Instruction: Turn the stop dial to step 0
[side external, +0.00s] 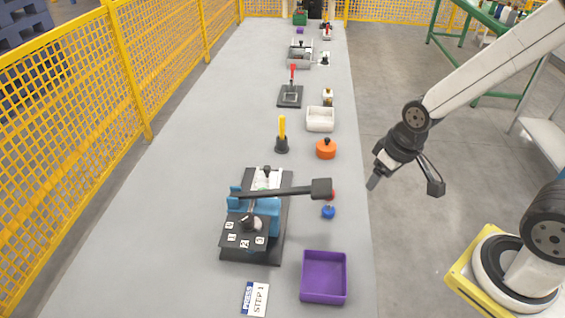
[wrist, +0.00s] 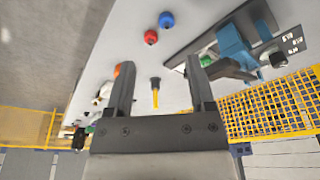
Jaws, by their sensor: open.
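The stop dial (side external: 252,223) is a dark knob with a pale top on the black sloped panel at the near end of the blue press. White number labels (side external: 231,238) surround it; its pointing direction is too small to tell. In the wrist view, the dial (wrist: 278,60) shows small at the upper right, beside the labels (wrist: 293,42). My gripper (side external: 406,186) is open and empty, raised right of the bench and well apart from the dial. Its spread fingers (wrist: 159,64) frame the lower middle of the wrist view.
A long black lever (side external: 285,192) reaches right across the blue press (side external: 262,215). A purple tray (side external: 324,300), a "PRESS STEP 1" card (side external: 256,299), a blue knob (side external: 328,212) and an orange pot (side external: 326,149) are nearby. A yellow fence (side external: 90,110) runs along the left.

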